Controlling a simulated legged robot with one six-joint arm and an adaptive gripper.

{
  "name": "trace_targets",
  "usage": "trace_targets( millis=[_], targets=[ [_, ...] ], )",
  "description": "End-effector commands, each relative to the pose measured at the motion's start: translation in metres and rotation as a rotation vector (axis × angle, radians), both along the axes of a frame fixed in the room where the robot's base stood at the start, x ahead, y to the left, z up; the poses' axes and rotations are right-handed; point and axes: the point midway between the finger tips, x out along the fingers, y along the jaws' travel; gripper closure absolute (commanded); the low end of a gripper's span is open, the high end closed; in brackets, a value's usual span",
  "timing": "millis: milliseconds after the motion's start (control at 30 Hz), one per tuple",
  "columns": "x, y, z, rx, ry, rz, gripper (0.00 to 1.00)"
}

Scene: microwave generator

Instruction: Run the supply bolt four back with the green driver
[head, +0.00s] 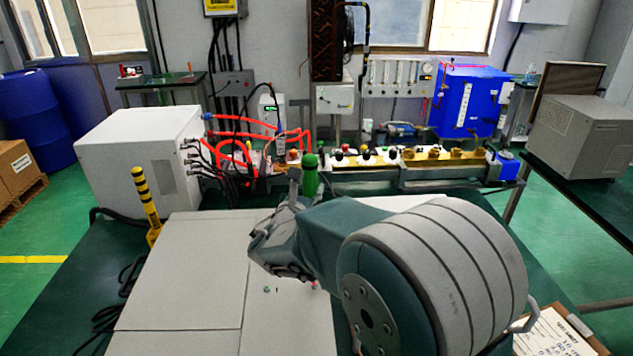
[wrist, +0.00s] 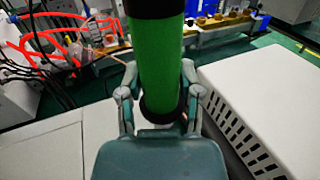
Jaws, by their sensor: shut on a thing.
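My gripper (wrist: 160,105) is shut on the green driver (wrist: 156,65), with a finger on each side of its green handle in the wrist view. The handle has black bands at its top and bottom and stands roughly upright. I cannot tell which part is supply bolt four. The driver's tip is hidden.
A white box (head: 140,155) with red and black hoses stands at the left, next to a yellow-black striped post (head: 148,205). Flat light panels (head: 185,270) cover the near bench. A grey unit (head: 580,135) sits at the right. A clipboard (head: 552,335) lies at the near right.

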Motion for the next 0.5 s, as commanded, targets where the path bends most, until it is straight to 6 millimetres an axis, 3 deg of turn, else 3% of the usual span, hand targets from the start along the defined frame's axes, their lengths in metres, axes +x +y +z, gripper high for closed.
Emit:
trace_targets(
  millis=[500],
  targets=[
    [0.0004, -0.0080, 0.0012, 0.006, -0.001, -0.001, 1.00]
  ],
)
